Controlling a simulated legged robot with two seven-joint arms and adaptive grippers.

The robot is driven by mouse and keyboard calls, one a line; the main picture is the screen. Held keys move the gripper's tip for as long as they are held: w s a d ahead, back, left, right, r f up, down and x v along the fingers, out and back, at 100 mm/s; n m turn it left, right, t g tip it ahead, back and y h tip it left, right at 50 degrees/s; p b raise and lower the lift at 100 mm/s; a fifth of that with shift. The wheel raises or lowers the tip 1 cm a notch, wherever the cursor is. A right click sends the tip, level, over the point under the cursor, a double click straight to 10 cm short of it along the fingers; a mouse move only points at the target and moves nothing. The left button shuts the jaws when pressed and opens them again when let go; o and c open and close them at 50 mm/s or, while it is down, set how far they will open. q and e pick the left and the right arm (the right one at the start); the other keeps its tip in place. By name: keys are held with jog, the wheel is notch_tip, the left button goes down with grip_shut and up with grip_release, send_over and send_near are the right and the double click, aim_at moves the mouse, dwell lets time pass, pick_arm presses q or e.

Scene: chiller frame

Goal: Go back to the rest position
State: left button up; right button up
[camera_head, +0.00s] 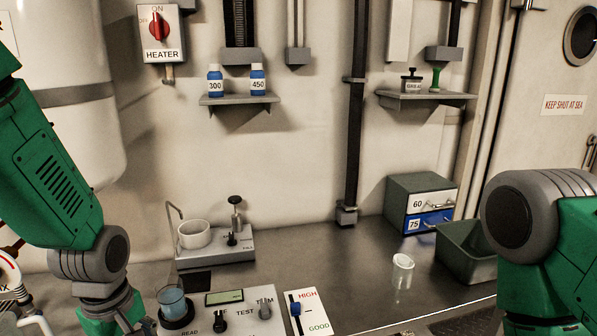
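My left arm comes in from the left and bends down to the bottom edge. The top of my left gripper (122,316) shows at the bottom left, beside the test unit, and its fingertips are cut off by the frame. I cannot see whether it is open or shut, or whether it holds anything. My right arm (560,235) stands at the right edge with its elbow raised over the counter. My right gripper is outside the picture.
On the counter are a test unit (245,322) with a blue-filled beaker (173,302), a dispenser stand (215,250), a clear cup (402,271), a green bin (468,262) and a drawer box (421,203). Shelves (240,99) hang on the wall. The counter's middle is clear.

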pick_arm(q)
jog(key=s+a+f+m, duration=0.1)
jog(key=s+f+m, duration=1.2)
jog(key=s+f, duration=0.8)
jog(key=shift+s+f+m, duration=0.15)
jog(key=shift+m, duration=0.15)
jog(key=shift+w, duration=0.2)
